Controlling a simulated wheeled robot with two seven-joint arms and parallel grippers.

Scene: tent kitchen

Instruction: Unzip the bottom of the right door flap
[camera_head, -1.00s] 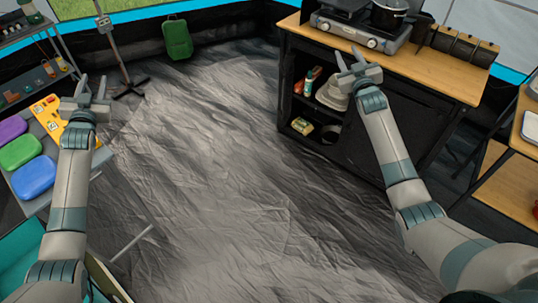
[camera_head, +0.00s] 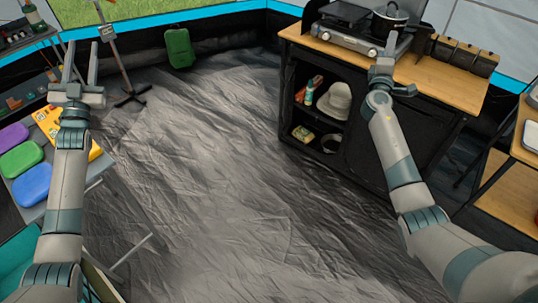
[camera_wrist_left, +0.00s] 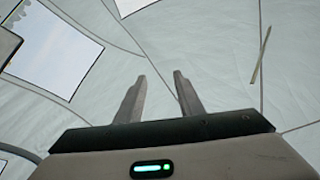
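No door flap or zip can be made out for certain. My left gripper (camera_head: 80,56) is raised at the far left, above the side table, with its fingers pointing up. It is open and empty; the left wrist view shows the gap between its fingers (camera_wrist_left: 160,78) against pale tent fabric (camera_wrist_left: 205,45). A thin yellowish strip (camera_wrist_left: 262,56) hangs or lies on that fabric at the right; I cannot tell what it is. My right gripper (camera_head: 398,68) is in front of the wooden-topped cabinet, with its fingers apart and nothing between them.
The wooden-topped cabinet (camera_head: 465,92) carries a stove (camera_head: 350,38) and a pot (camera_head: 388,20). The left side table (camera_head: 32,212) holds coloured containers. A stand (camera_head: 118,55) and a green case (camera_head: 179,48) are at the back. The middle floor (camera_head: 210,180) is clear.

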